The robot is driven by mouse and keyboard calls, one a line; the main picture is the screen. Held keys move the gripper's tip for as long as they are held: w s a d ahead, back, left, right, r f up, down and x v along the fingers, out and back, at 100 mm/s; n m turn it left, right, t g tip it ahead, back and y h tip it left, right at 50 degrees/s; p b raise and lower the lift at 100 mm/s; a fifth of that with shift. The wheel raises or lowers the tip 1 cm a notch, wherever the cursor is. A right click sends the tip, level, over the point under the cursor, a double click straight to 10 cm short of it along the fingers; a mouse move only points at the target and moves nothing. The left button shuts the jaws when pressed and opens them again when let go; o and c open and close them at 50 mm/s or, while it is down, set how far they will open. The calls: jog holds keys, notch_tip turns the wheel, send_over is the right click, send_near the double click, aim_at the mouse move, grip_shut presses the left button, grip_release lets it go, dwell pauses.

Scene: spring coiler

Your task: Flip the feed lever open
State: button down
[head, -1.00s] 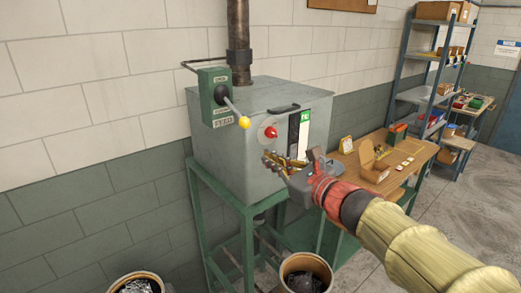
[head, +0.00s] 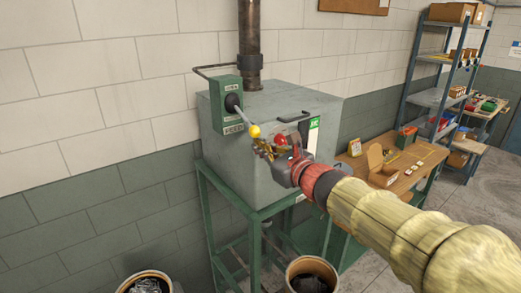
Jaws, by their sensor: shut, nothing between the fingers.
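The feed lever (head: 240,113) is a light rod with a yellow ball knob (head: 254,131), on a green box (head: 226,103) at the upper left of the grey machine (head: 226,150). The rod points down and to the right from its pivot. My gripper (head: 257,146) is shut and empty. Its fingertips are just below and to the right of the yellow knob; I cannot tell whether they touch it. My gripper hides part of the machine's front face. The lettering on the green box is too small to read surely.
The machine stands on a green frame (head: 214,207) against the wall, with a pipe (head: 249,45) rising behind. A wooden bench (head: 406,174) with boxes stands to the right. Two bins (head: 313,266) are on the floor below. Free room lies left of the green box.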

jog(key=shift+s+r, duration=0.1)
jog(key=shift+s, duration=0.05)
jog(key=shift+r+p, duration=0.1)
jog(key=shift+p, duration=0.2)
jog(key=shift+s+d+r+g+p, duration=0.15)
jog(key=shift+r+g+p, duration=0.2)
jog(key=shift+p, duration=0.35)
jog(key=shift+r, duration=0.1)
notch_tip(320, 180, up, 13)
jog(key=s+d+p, duration=0.1)
jog(key=p, duration=0.6)
jog(key=shift+s+g+h+p, duration=0.3)
jog(key=shift+g+h+p, duration=0.05)
jog(key=shift+h, duration=0.05)
